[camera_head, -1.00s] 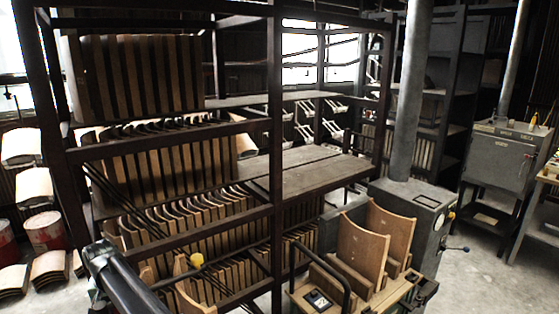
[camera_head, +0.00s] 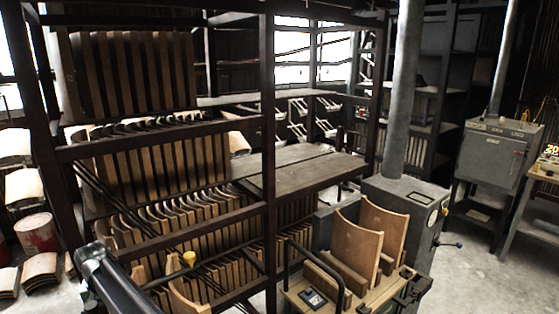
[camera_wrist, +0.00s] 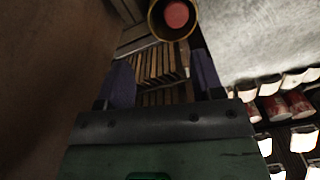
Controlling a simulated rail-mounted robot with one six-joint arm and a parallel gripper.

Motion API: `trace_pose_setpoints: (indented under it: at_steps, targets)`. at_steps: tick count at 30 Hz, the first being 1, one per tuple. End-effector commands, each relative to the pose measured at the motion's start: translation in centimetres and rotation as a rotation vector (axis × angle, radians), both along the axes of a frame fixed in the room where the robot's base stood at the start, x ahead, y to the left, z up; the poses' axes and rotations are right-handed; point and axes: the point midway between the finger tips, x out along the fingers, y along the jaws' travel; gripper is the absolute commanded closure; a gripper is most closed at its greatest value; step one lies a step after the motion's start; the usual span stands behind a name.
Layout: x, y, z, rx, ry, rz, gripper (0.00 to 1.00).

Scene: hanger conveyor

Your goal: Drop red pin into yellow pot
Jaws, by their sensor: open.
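In the wrist view, a round yellow-rimmed pot (camera_wrist: 156,28) is at the top edge, partly cut off. The red pin (camera_wrist: 176,14) shows as a round red end within the pot's rim; its depth and whether it touches the pot cannot be told. My gripper (camera_wrist: 162,68) has its two dark fingers spread apart, with nothing between them. The pot and pin lie beyond the fingertips. In the head view, a small yellow thing (camera_head: 189,258), likely the pot, shows at lower left near my dark arm. The gripper itself cannot be made out there.
A dark metal rack (camera_head: 268,150) with rows of curved wooden pieces (camera_head: 150,165) fills the left and middle. A wooden stand with curved boards (camera_head: 357,250) is at the lower middle. A grey cabinet (camera_head: 492,150) stands at right. Floor is clear at lower right.

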Motion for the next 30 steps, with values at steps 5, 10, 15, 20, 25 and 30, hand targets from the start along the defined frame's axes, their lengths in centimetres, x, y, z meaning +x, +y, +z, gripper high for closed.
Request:
trace_pose_setpoints:
  at_steps: [5,10,15,20,25,30]
  targets:
    - [0.0,0.0,4.5,0.000,0.000,0.000,0.39]
    - [0.0,0.0,8.7,0.000,0.000,0.000,0.39]
    - [0.0,0.0,10.5,0.000,0.000,0.000,0.39]
    - [0.0,0.0,10.1,0.000,0.000,0.000,0.39]
    - [0.0,0.0,10.1,0.000,0.000,0.000,0.39]
    - [0.0,0.0,10.1,0.000,0.000,0.000,0.39]
